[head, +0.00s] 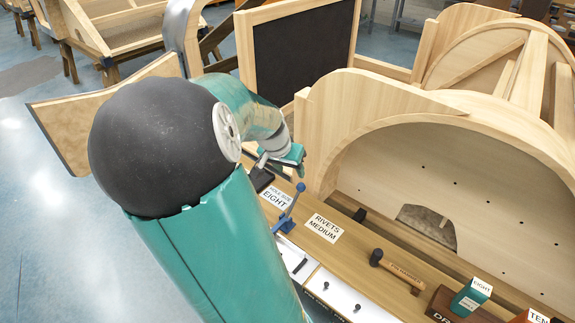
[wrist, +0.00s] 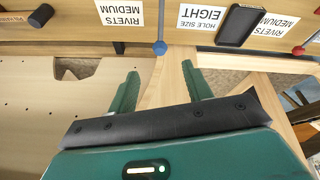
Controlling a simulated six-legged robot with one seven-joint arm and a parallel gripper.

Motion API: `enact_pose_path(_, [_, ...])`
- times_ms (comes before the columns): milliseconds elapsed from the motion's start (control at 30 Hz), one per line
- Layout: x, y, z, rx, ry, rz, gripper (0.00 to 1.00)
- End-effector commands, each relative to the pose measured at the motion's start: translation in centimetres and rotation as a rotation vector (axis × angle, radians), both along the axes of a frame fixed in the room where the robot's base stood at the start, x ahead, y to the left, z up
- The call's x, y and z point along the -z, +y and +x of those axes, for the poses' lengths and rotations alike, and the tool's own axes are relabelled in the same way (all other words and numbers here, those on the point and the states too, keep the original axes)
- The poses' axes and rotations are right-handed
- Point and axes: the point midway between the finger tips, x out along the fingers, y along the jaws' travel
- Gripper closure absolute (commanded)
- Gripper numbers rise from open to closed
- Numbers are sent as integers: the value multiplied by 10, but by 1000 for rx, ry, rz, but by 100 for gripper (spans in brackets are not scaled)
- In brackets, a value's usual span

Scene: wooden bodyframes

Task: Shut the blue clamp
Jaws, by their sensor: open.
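The blue clamp (head: 284,222) is fixed on the wooden bench ledge in the head view. Its lever stands up at a tilt and ends in a blue ball. In the wrist view the ball (wrist: 159,47) shows just beyond the gap between my fingertips; the rest of the clamp is hard to make out there. My gripper (wrist: 160,76) is open and empty. In the head view my gripper (head: 286,157) is above and behind the clamp, apart from it, and partly hidden by my arm.
A rivets label (head: 323,228) and a hammer (head: 398,271) lie on the ledge right of the clamp. A curved wooden frame (head: 400,110) rises behind the ledge. In the wrist view a black tray (wrist: 238,26) and a red ball (wrist: 298,50) are at the right.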

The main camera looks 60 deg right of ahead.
Motion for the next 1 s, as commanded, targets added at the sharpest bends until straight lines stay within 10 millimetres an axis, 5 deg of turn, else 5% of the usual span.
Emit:
enact_pose_path(300, [-15,7,1,0,0,2,50])
enact_pose_path(1000, [-14,11,3,-13,-5,15,50])
